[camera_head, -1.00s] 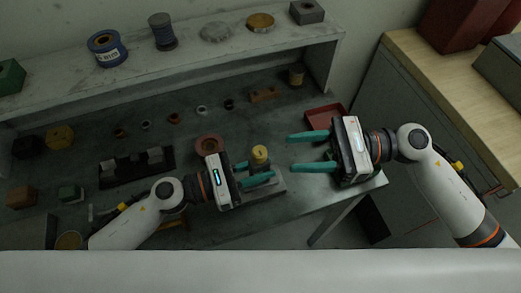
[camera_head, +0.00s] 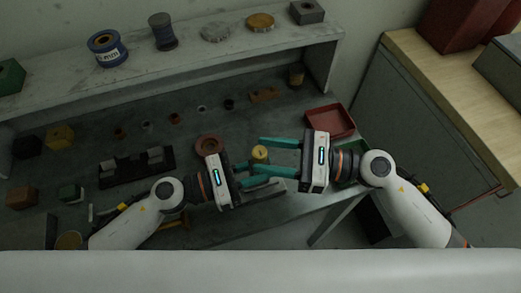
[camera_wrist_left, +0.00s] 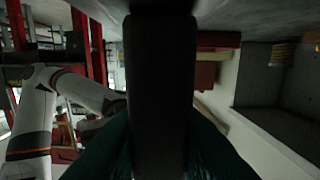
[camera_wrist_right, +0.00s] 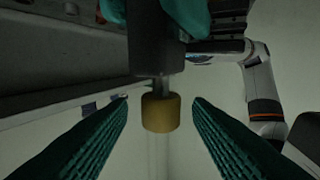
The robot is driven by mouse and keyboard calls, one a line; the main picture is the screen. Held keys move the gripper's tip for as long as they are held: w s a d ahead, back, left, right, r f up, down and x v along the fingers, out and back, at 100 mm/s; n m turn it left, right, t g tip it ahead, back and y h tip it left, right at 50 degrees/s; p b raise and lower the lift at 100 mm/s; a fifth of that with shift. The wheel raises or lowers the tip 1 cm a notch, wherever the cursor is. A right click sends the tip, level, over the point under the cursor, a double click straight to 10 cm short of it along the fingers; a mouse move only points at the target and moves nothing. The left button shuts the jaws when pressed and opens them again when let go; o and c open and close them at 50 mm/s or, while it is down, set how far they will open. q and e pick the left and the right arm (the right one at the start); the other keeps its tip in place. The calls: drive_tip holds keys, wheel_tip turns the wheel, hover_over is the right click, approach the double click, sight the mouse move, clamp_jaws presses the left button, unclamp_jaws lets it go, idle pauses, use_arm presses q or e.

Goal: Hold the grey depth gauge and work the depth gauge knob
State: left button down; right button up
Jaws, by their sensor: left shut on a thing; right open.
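The grey depth gauge (camera_wrist_right: 158,45) is a dark block in the right wrist view, with teal left fingers on it at the top. My left gripper (camera_head: 252,174) is shut on it. The gauge also fills the middle of the left wrist view (camera_wrist_left: 160,90). The brass-yellow depth gauge knob (camera_wrist_right: 161,113) sits on a short stem at the gauge's end, and its round top shows in the head view (camera_head: 260,153). My right gripper (camera_wrist_right: 160,100) is open, with its ribbed fingers on either side of the knob and visible gaps to both.
A red tray (camera_head: 330,121) stands on the bench beyond my right gripper. A reddish round part (camera_head: 208,144) lies behind my left gripper. A dark rack with grey blocks (camera_head: 136,167) stands to the left. A raised shelf (camera_head: 185,67) with spools runs along the back.

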drive_tip(key=shift+w+a, duration=0.15)
drive_tip(key=shift+a, duration=0.95)
drive_tip(key=c, duration=1)
drive_tip(key=shift+o, duration=0.2)
